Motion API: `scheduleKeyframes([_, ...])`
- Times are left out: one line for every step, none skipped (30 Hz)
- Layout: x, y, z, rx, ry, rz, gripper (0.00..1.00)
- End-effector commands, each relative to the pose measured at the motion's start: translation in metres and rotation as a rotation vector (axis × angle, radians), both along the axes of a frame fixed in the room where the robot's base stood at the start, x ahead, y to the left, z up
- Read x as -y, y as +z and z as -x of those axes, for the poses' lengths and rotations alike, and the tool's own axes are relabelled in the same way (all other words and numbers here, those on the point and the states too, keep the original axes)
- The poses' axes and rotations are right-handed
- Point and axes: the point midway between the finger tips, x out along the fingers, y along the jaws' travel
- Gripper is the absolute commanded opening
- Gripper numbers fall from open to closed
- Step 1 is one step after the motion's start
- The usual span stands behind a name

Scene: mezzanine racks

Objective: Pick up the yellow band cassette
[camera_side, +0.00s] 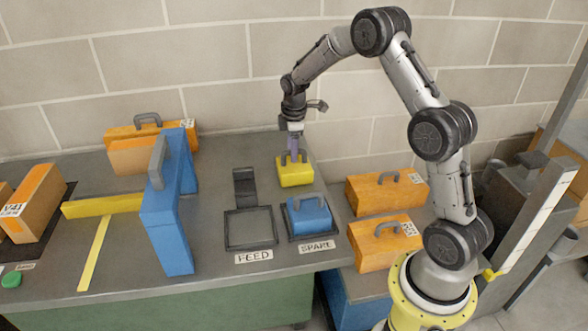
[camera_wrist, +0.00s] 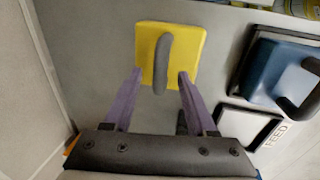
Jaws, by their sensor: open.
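The yellow cassette (camera_side: 295,175), a low block with a dark grey handle, stands on the grey table behind the SPARE place. The wrist view shows it from above, with its yellow top (camera_wrist: 190,45) and the handle (camera_wrist: 162,62) upright in the middle. My gripper (camera_side: 293,157) points down right over it. In the wrist view, the two purple fingers of my gripper (camera_wrist: 160,78) are apart, their tips either side of the handle's near end. Nothing is held. I cannot tell whether the tips touch the cassette.
A blue cassette (camera_side: 309,217) stands in the SPARE frame. The FEED frame (camera_side: 250,244) beside it is empty. A tall blue gate (camera_side: 168,225) with a yellow bar (camera_side: 103,206) stands to the left. Orange cassettes stand behind the gate and on a lower surface at right. A wall runs close behind.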

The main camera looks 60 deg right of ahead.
Motion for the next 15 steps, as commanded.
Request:
scheduleKeyframes([0.000, -0.009, -0.001, -0.004, 0.001, -0.001, 0.57])
scheduleKeyframes([0.001, -0.012, -0.001, -0.003, 0.000, -0.001, 0.57])
scheduleKeyframes([0.002, -0.016, -0.002, -0.001, 0.000, 0.000, 0.57])
scheduleKeyframes([0.002, -0.018, -0.002, -0.001, 0.000, -0.001, 0.57])
scheduleKeyframes([0.002, -0.020, -0.003, -0.001, 0.000, -0.001, 0.57])
scheduleKeyframes([0.003, -0.022, -0.003, -0.001, 0.000, -0.001, 0.57])
scheduleKeyframes([0.003, -0.023, -0.003, 0.000, 0.000, 0.000, 0.57])
scheduleKeyframes([0.003, -0.023, -0.003, 0.000, 0.000, 0.000, 0.57])
scheduleKeyframes([0.003, -0.023, -0.004, 0.001, 0.000, 0.001, 0.57])
scheduleKeyframes([0.003, -0.023, -0.004, 0.001, 0.000, 0.001, 0.57])
scheduleKeyframes([0.003, -0.023, -0.004, 0.001, 0.000, 0.000, 0.57])
scheduleKeyframes([0.003, -0.023, -0.004, 0.001, 0.000, 0.001, 0.57])
scheduleKeyframes([0.003, -0.023, -0.004, 0.001, 0.000, 0.001, 0.57])
scheduleKeyframes([0.003, -0.023, -0.004, 0.001, 0.000, 0.000, 0.53])
scheduleKeyframes([0.003, -0.023, -0.004, 0.001, 0.000, 0.001, 0.46])
